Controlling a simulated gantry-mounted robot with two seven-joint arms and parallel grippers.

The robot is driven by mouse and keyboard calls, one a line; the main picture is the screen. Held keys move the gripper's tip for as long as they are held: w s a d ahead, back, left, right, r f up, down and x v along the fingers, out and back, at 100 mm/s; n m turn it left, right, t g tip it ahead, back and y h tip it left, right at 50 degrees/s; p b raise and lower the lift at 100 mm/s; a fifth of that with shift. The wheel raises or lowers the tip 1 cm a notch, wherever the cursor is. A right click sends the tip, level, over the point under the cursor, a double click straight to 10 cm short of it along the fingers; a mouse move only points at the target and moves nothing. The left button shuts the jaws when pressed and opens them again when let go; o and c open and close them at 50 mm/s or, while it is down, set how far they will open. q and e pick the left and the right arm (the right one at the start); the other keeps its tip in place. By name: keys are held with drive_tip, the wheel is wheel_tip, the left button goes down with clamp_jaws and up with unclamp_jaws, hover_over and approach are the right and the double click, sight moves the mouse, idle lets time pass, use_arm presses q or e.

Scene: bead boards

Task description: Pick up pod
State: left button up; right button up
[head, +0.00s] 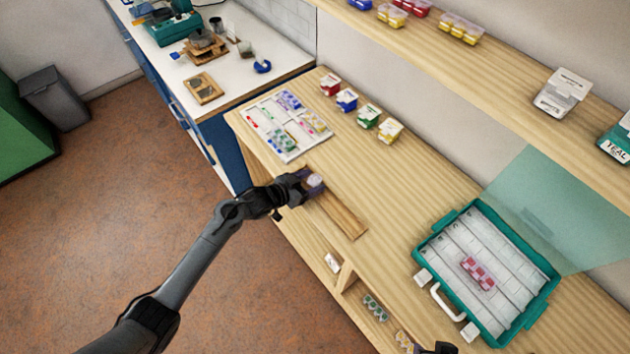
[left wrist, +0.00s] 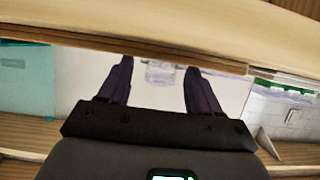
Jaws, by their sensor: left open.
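A small clear, whitish pod (head: 315,180) is at the near end of a wooden strip on the wooden bench in the head view. My left gripper (head: 309,184) is open right at it, its fingers close around it. In the left wrist view, the left gripper's two dark fingers (left wrist: 158,82) stand apart, with the clear pod (left wrist: 160,72) between them, toward their tips. I cannot tell whether they touch it. A dark part at the head view's bottom edge may be my right gripper (head: 441,348); its jaws are hidden.
A bead board (head: 271,142) lies behind the left gripper, with several small coloured boxes beside it. The wooden strip (head: 343,217) runs right of the gripper. An open teal case (head: 424,249) holding red pods stands at right. Shelves hang above and below the bench top.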

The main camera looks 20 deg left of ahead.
use_arm(q)
drive_tip(key=shift+w, duration=0.1)
drive_tip(key=c, duration=1.1)
